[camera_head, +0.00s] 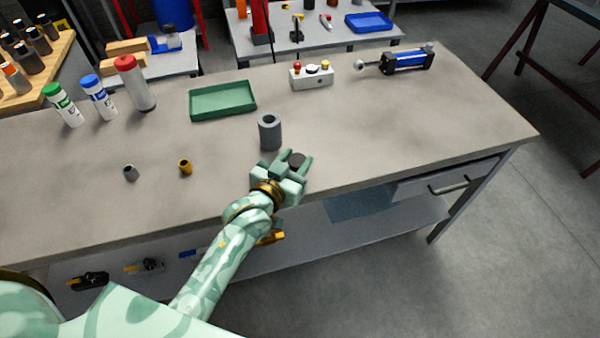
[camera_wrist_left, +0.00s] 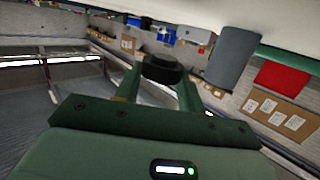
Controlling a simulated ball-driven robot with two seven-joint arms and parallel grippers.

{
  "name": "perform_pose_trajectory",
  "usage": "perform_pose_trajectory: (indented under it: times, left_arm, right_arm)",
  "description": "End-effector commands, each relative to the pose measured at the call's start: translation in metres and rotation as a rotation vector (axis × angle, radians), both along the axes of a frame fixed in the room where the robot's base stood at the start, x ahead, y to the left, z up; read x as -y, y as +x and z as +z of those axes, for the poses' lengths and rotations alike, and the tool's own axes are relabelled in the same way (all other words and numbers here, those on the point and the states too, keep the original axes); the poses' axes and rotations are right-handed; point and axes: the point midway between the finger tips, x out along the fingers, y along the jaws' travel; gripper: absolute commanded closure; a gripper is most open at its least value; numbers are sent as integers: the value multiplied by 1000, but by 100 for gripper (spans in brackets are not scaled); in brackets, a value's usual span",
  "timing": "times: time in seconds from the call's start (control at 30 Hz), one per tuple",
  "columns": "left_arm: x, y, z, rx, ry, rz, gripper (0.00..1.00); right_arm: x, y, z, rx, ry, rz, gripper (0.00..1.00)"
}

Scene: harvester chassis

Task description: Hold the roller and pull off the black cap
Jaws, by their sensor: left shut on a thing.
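The roller (camera_head: 270,137) is a grey cylinder that stands upright on the workbench, with a dark hollow in its top. It also shows in the wrist view (camera_wrist_left: 235,57), to the right of my fingers. My left gripper (camera_head: 297,159) is at the bench's front edge, just in front and to the right of the roller. Its fingers are shut on the black cap (camera_wrist_left: 163,69), a short dark disc held between them. The cap is apart from the roller. My right gripper is not in view.
The workbench (camera_head: 400,130) also bears a green tray (camera_head: 222,111), a small control box (camera_head: 312,76), a blue cylinder (camera_head: 405,61) and several bottles at the left. Two small bushings, grey (camera_head: 130,173) and brass (camera_head: 185,167), stand left of the roller. The bench's right side is largely clear.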

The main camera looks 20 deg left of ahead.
Motion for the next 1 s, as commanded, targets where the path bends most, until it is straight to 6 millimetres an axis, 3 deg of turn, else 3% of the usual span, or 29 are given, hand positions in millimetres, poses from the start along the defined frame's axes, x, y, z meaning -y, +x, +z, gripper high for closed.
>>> perform_pose_trajectory:
  times: [0.27, 0.43, 0.8, 0.83, 0.87, 0.9, 1.0]
  left_arm:
    - [2, 17, -22, 0, -1, 0, 89]
    - [2, 16, -51, -1, -1, 0, 89]
    - [2, 16, -52, 0, 0, 0, 89]
    - [2, 16, -51, 1, 0, 0, 53]
    - [2, 15, -51, 1, 0, 0, 45]
    - [2, 15, -51, 1, 0, 0, 39]
    - [2, 16, -51, 1, 0, 0, 39]
  right_arm:
    - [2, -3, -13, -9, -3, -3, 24]
    - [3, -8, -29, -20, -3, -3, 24]
    - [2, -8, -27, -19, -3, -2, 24]
    - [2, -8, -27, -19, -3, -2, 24]
    - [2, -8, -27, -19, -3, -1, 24]
    - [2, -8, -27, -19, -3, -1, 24]
    - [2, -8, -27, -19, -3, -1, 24]
